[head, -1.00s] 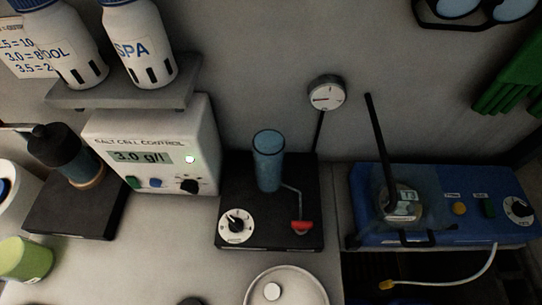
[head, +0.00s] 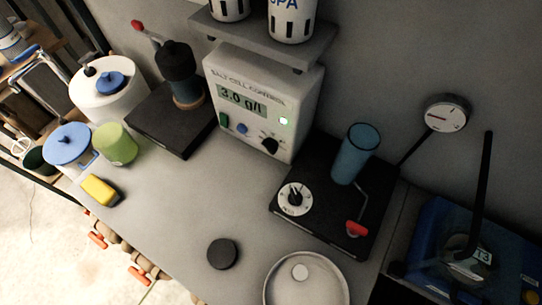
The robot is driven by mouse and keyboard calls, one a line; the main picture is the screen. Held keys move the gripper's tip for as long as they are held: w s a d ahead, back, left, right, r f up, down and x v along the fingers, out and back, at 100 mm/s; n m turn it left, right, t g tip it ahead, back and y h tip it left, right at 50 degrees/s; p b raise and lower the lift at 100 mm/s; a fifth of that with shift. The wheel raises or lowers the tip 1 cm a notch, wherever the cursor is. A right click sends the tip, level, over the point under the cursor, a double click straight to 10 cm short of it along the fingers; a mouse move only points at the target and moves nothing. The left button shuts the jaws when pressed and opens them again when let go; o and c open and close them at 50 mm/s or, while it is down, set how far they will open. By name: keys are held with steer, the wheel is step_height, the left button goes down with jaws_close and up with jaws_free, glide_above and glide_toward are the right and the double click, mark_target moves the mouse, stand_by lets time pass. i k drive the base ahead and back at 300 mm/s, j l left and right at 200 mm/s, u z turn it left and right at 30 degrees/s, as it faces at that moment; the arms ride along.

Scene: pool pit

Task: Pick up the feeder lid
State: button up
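A small round black disc (head: 222,253) lies flat on the grey bench at the front; it looks like the feeder lid, though no label shows. Behind it to the right, a blue see-through open cylinder (head: 355,153) stands on a black base (head: 318,222) with a white dial and a red lever. I cannot tell for certain whether this is the feeder. My gripper is not in view.
A salt cell control box (head: 262,100) stands at the back. The bench between yellow block and black disc is clear. Red-handled valves (head: 139,276) sit below its front edge.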

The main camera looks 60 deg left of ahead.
mark_target(222, 253)
steer(key=k+l+u, duration=0.5)
steer(key=u, duration=0.35)
steer(key=k+u, duration=0.15)
steer(key=u, duration=0.35)
